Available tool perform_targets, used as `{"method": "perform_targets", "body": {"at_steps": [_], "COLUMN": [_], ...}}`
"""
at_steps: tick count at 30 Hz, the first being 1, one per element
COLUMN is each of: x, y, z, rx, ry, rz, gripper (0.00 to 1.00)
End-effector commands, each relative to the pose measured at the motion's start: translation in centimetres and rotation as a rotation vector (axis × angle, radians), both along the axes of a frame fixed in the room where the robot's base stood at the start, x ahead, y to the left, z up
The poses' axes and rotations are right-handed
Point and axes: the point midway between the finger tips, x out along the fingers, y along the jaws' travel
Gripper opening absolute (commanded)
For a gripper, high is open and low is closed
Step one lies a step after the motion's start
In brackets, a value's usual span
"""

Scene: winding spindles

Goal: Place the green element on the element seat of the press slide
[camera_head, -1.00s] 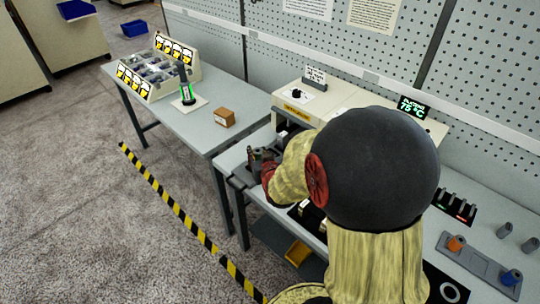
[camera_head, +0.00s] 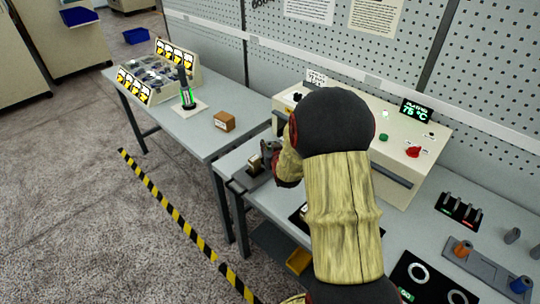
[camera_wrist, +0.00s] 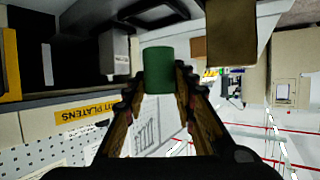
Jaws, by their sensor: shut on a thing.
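The green element (camera_wrist: 158,68) is a short green cylinder. In the wrist view it sits between the fingertips of my gripper (camera_wrist: 158,82), which is shut on it. In the head view my gripper (camera_head: 272,152) is at the left front of the beige press (camera_head: 405,160), and my arm hides much of it and the element. A small tan and dark piece (camera_head: 255,164) shows just left of the gripper on the bench. A grey block (camera_wrist: 115,52) is left of the element in the wrist view. I cannot clearly make out the slide's element seat.
The "platens" label (camera_wrist: 86,114) shows in the wrist view. A brown block (camera_wrist: 232,35) is to the right there. A brown box (camera_head: 223,121) and a green-lit device (camera_head: 187,97) stand on the left table (camera_head: 185,125). Small fixtures (camera_head: 460,210) occupy the right bench.

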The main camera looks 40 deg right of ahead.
Motion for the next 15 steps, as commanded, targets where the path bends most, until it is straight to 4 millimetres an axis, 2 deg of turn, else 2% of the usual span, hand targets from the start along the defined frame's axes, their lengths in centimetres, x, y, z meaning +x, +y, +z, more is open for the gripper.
{"method": "perform_targets", "body": {"at_steps": [7,12,15], "x": [0.8,0.9,0.9], "y": [-0.7,-0.8,-0.8], "z": [-1.2,-3.7,-4.5], "rx": [-0.001,0.001,0.000], "ry": [-0.002,0.000,-0.001], "rz": [0.000,0.000,0.000], "gripper": [0.01,0.01,0.01]}}
